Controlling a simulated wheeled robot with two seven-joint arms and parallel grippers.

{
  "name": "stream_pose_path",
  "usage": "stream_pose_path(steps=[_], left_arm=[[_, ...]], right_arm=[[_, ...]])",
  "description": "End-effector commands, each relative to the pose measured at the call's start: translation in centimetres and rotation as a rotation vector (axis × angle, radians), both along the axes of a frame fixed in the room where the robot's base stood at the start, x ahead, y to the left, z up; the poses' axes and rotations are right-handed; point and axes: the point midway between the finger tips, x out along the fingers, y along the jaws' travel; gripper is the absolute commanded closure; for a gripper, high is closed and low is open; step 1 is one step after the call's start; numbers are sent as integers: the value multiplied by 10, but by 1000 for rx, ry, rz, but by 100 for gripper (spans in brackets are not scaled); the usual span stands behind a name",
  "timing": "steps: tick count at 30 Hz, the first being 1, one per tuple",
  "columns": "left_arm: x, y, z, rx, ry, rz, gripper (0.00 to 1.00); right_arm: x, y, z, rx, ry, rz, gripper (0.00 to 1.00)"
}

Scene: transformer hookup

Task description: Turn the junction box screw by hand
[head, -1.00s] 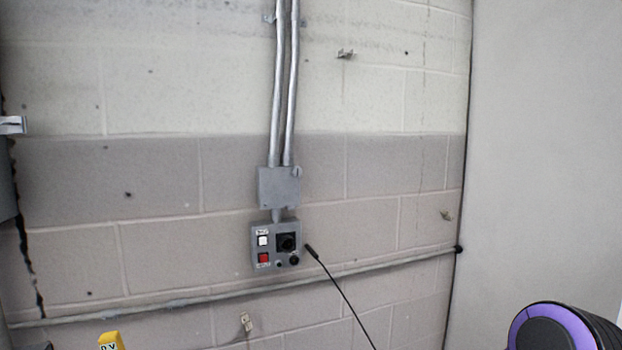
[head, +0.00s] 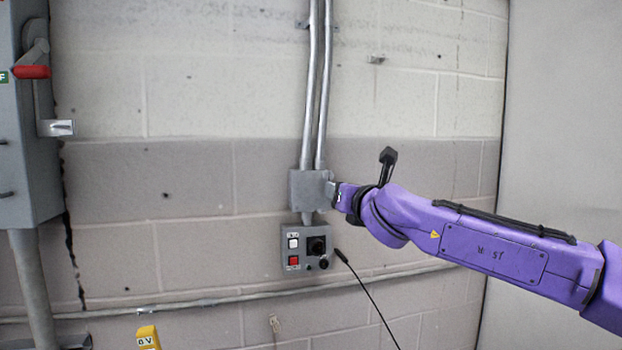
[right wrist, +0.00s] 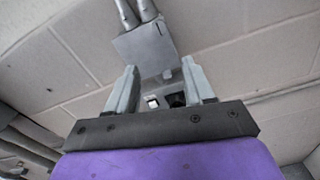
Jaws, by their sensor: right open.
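The junction box (head: 302,190) is a grey metal box on the wall under two conduits. It also shows in the right wrist view (right wrist: 138,46), above the fingers. Its screw, at the upper right corner, is hidden or hard to make out behind my right gripper in the head view. In the right wrist view a small mark on the box's right side (right wrist: 159,29) may be the screw. My right gripper (head: 330,190) is at the box's right edge; its two fingers (right wrist: 160,85) are apart with nothing between them. I cannot tell whether they touch the box. My left gripper is not in view.
A control box (head: 307,262) with a white button, a red button and a black knob hangs just below. A thin black probe with a cable (head: 345,260) is beside it. A grey switch cabinet (head: 30,150) with a red-handled lever is at left. A yellow device (head: 148,337) shows at the bottom.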

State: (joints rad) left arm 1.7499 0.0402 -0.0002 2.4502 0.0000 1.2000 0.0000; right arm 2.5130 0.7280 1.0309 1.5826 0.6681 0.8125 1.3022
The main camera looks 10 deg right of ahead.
Motion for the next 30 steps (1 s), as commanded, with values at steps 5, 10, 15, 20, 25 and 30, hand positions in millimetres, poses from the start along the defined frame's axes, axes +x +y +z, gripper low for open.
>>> stream_pose_path(steps=[5, 10, 15, 20, 25, 30], left_arm=[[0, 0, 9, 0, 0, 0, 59], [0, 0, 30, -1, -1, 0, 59], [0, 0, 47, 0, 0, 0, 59], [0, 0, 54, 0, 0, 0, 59], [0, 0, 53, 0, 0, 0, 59], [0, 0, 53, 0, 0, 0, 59]], right_arm=[[9, -10, 22, 61, -20, -7, 48], [48, -7, 24, 55, -18, -6, 48], [83, -5, 23, 55, -19, -5, 48], [99, -4, 20, 54, -20, -4, 48], [102, -4, 18, 54, -20, -3, 48], [102, -4, 18, 53, -20, -3, 67]])
